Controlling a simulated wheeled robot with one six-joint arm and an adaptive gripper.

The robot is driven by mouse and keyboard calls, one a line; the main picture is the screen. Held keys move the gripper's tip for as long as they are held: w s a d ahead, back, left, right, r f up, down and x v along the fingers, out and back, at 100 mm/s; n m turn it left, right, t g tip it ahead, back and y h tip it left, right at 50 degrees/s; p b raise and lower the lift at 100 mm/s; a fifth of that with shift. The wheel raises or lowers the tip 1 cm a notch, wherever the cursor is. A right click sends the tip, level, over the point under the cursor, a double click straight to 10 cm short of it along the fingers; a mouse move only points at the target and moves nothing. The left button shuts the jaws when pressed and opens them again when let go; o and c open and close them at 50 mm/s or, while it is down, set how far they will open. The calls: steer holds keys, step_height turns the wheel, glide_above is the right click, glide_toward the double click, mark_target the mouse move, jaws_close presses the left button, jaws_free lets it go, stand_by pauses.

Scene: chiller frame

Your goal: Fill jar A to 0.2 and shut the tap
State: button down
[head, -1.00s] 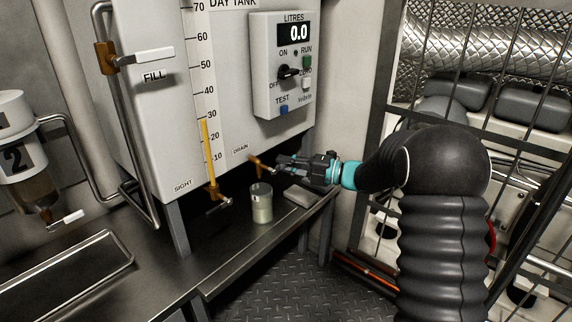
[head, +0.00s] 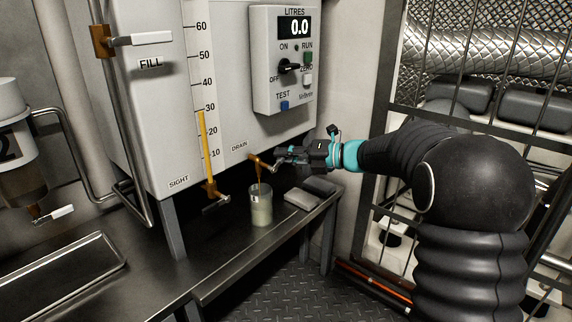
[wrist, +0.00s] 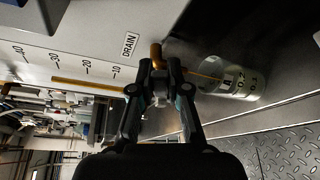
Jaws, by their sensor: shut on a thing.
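The brass drain tap (head: 256,159) sticks out low on the day tank's front, beside the DRAIN label. My gripper (head: 278,158) is at the tap and shut on its lever, which is mostly hidden by the fingers. It also shows in the wrist view (wrist: 160,70). A thin amber stream runs from the tap down into clear jar A (head: 261,211), which stands upright below on the bench. In the wrist view the jar (wrist: 236,81) shows its letter A and a 0.2 mark. The exact liquid level is hard to tell.
The sight gauge (head: 206,150) with its own small tap (head: 214,199) is left of the drain. A grey pad (head: 312,192) lies right of the jar. The control box (head: 283,85) reads 0.0 litres. A wire cage (head: 470,110) stands at right.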

steer(key=shift+r+n, duration=0.15)
steer(key=shift+n, duration=0.15)
steer(key=c, duration=1.1)
jaws_free()
steer(key=shift+a, duration=0.1)
steer(key=shift+s, duration=0.1)
steer(key=v, duration=1.2)
steer(key=shift+r, duration=0.1)
